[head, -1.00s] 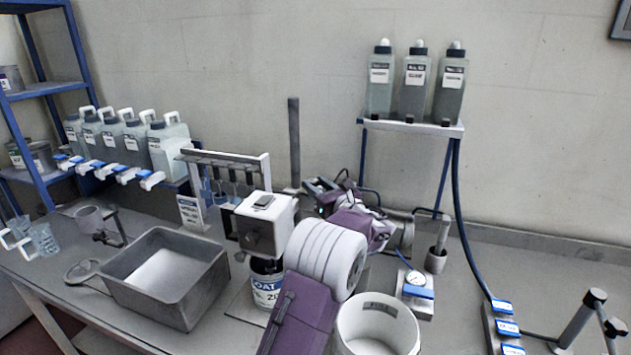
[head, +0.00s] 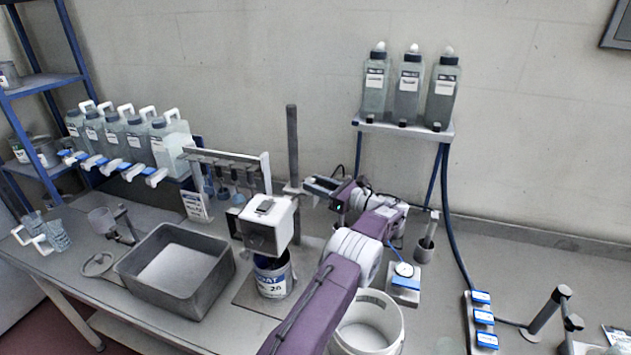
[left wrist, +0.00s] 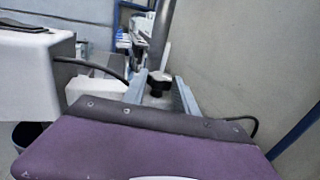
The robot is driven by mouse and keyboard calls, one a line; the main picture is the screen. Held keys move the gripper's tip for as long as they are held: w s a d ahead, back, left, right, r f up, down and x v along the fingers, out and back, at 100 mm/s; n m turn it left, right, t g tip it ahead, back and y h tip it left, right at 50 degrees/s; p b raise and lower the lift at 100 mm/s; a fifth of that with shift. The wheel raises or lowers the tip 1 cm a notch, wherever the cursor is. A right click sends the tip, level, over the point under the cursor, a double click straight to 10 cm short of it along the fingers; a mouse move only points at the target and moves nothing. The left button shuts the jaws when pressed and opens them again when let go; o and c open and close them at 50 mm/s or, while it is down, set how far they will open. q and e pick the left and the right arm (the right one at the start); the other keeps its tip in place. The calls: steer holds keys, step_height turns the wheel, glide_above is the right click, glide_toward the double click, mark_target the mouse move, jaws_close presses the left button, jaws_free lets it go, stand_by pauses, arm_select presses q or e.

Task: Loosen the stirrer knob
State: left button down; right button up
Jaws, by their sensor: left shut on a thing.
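The stirrer is a white box with a grey front (head: 268,222), on a dark upright post (head: 292,150). Its head also shows at the left of the left wrist view (left wrist: 35,75). A labelled can (head: 272,278) stands under it. My left gripper (left wrist: 161,88) is behind and right of the stirrer head, at the post. Its two fingers are on either side of a small black knob (left wrist: 158,80), and it is shut on it. In the head view the knob is hidden and my purple and white left arm passes right of the stirrer. My right gripper is not in view.
A grey tray (head: 215,290) is left of the stirrer. A white bucket (head: 392,335) stands under my arm. A gauge (head: 404,270) is to the right. Bottles stand on a raised shelf (head: 405,128).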

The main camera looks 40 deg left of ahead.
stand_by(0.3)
arm_select(q)
steer(key=c, duration=1)
jaws_free()
steer(key=shift+d, duration=0.1)
steer(key=shift+o, duration=0.2)
steer(key=shift+d, duration=0.1)
steer(key=d+b, duration=0.1)
steer(key=d, duration=0.8)
steer(key=shift+b, duration=0.35)
steer(key=shift+w, duration=0.1)
